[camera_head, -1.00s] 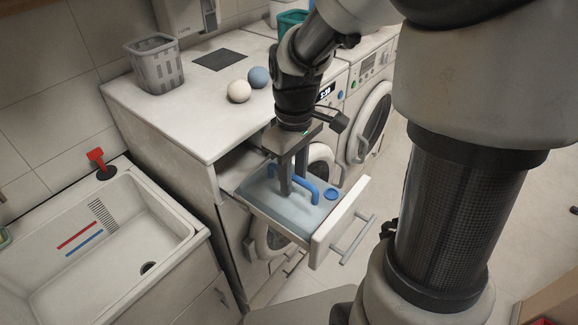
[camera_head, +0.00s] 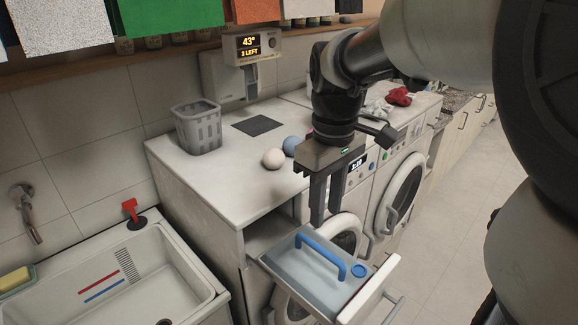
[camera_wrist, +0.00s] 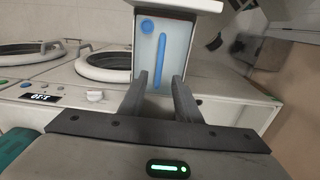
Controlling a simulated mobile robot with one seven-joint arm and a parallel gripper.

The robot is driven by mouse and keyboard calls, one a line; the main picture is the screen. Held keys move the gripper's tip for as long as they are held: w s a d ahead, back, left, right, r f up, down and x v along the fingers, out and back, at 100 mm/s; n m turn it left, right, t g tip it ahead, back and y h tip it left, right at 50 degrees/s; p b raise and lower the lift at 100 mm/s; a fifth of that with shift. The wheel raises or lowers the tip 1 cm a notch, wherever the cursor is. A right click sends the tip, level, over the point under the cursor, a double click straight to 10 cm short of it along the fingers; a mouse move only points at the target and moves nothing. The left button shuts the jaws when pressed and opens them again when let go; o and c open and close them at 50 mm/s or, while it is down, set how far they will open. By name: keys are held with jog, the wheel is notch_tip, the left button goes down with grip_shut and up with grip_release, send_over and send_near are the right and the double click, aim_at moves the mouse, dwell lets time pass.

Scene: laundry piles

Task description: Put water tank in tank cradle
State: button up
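The water tank (camera_head: 305,278) is a pale blue-grey box with a blue arched handle (camera_head: 328,259) and a round blue cap. It lies in a pulled-out drawer (camera_head: 372,292) with a white front and bar handle; I cannot tell whether this drawer is the tank cradle. The tank also shows in the wrist view (camera_wrist: 175,62), beyond the fingertips. My gripper (camera_head: 318,222) points down above the tank, near its back end. Its two fingers are apart with nothing between them, as the wrist view (camera_wrist: 160,82) also shows.
A white counter (camera_head: 210,178) behind the drawer holds a grey basket (camera_head: 197,128), a dark mat, and a white ball (camera_head: 273,158) and blue ball. A sink (camera_head: 140,275) is at left. Washing machines (camera_head: 400,190) stand at right.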

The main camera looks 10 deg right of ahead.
jog(key=s+r+m+t, duration=0.2)
jog(key=s+m+t, duration=0.3)
jog(key=s, duration=0.6)
jog(key=shift+r+m, duration=0.15)
jog(key=shift+m, duration=0.85)
jog(key=shift+s+a, duration=0.1)
